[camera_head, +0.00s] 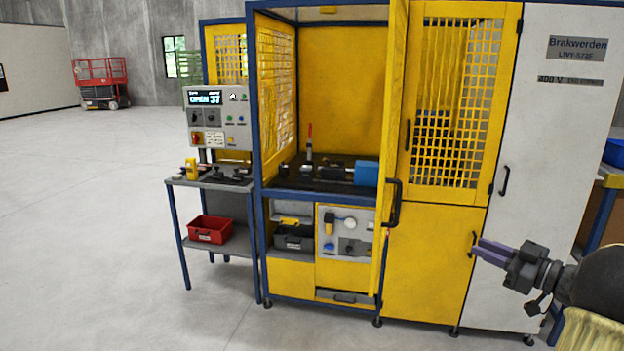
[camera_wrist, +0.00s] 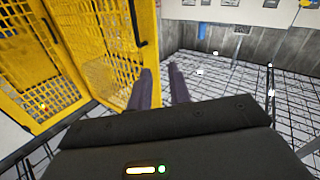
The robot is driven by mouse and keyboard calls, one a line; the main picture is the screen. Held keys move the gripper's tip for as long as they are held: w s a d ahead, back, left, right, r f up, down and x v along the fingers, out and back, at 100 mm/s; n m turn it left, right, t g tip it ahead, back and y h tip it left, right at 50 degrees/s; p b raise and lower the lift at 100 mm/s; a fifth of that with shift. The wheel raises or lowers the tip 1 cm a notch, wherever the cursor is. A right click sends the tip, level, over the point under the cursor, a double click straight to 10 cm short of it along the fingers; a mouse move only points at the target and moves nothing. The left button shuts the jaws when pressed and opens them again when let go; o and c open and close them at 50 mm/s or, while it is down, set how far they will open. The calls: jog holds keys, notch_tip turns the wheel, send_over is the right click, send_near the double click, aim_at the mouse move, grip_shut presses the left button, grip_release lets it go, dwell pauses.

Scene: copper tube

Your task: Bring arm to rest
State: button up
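My gripper (camera_head: 485,251) is at the right of the head view, in front of the lower yellow panel of the machine cabinet (camera_head: 436,262). It points left, and the arm comes in from the right edge. In the wrist view the two purple fingers of my gripper (camera_wrist: 163,88) stand apart with floor showing between them. Nothing is held. The fingertips look close to a black door handle in the head view, but I cannot tell if they touch it.
The yellow cage door (camera_head: 392,150) of the machine stands open. A side table (camera_head: 208,184) holds a control panel (camera_head: 217,118), with a red bin (camera_head: 211,229) on its lower shelf. A white cabinet (camera_head: 552,150) is at right. The floor at left is clear.

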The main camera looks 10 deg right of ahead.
jog(key=w+a+f+m+t+h, duration=0.1)
jog(key=w+a+m+h, duration=0.3)
jog(key=w+a+h, duration=0.35)
jog(key=a+f+m+g+h, duration=0.2)
jog(key=a+f+m+h, duration=0.1)
jog(key=a+f, duration=0.2)
jog(key=s+a+f+g, duration=0.5)
jog(key=s+a+f, duration=0.2)
jog(key=s, duration=0.5)
jog(key=s+a+f+m+g, duration=0.1)
jog(key=s+a+f+g, duration=0.5)
jog(key=s+a, duration=0.5)
jog(key=shift+s+f+g, duration=0.3)
jog(key=shift+s+f, duration=0.1)
jog(key=shift+f, duration=0.1)
jog(key=shift+w+y, duration=0.1)
jog(key=shift+y, duration=0.15)
